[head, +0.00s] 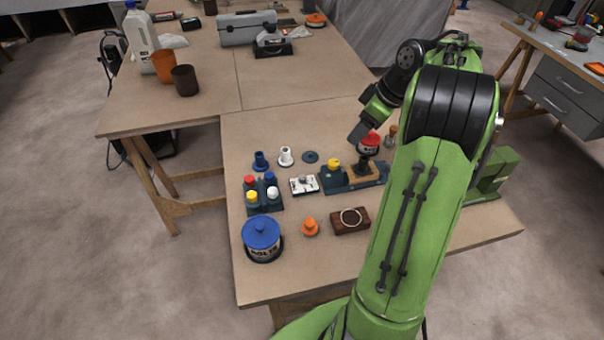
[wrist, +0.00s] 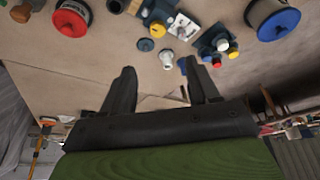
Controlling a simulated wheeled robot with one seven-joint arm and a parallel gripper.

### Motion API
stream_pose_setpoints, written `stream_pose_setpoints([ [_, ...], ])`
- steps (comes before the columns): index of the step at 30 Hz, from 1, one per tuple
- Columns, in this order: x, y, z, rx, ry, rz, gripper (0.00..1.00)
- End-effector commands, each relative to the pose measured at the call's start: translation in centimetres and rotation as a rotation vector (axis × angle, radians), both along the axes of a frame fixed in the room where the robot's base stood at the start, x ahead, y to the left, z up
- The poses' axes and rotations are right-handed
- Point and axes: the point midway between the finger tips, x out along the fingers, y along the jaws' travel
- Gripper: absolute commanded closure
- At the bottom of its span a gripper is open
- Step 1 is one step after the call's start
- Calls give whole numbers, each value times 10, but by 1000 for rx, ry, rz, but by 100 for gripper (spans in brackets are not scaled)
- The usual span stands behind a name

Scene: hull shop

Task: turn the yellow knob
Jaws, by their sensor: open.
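The yellow knob (head: 334,164) sits on the left part of a dark teal base (head: 333,184), left of a wooden block with a dark upright part. In the wrist view the yellow knob (wrist: 158,29) is near the top middle, beyond my fingertips. My gripper (head: 358,134) is above the table behind the base, next to the red-lidded jar. In the wrist view my gripper (wrist: 160,68) has its two dark fingers spread apart with nothing held between them. The gripper is apart from the knob. Another yellow cap (head: 252,196) is on the box of coloured caps.
A white plate with a small switch (head: 303,185), a white peg (head: 286,156), a blue peg (head: 261,161) and a teal disc (head: 311,157) lie around the base. A red-lidded jar (head: 370,141) and a blue-lidded jar (head: 261,238) stand nearby.

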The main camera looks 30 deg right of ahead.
Motion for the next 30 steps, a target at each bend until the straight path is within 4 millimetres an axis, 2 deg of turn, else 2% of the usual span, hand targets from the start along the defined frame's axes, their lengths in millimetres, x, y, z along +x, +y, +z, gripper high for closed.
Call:
stream_pose_setpoints([
  [5, 6, 1, -20, 1, 1, 9, 40],
  [15, 34, 19, -101, 3, 3, 8, 40],
  [19, 43, 24, -127, 2, 2, 7, 40],
  [24, 50, 28, -144, 2, 1, 6, 40],
  [30, 52, 28, -146, -1, 0, 5, 40],
])
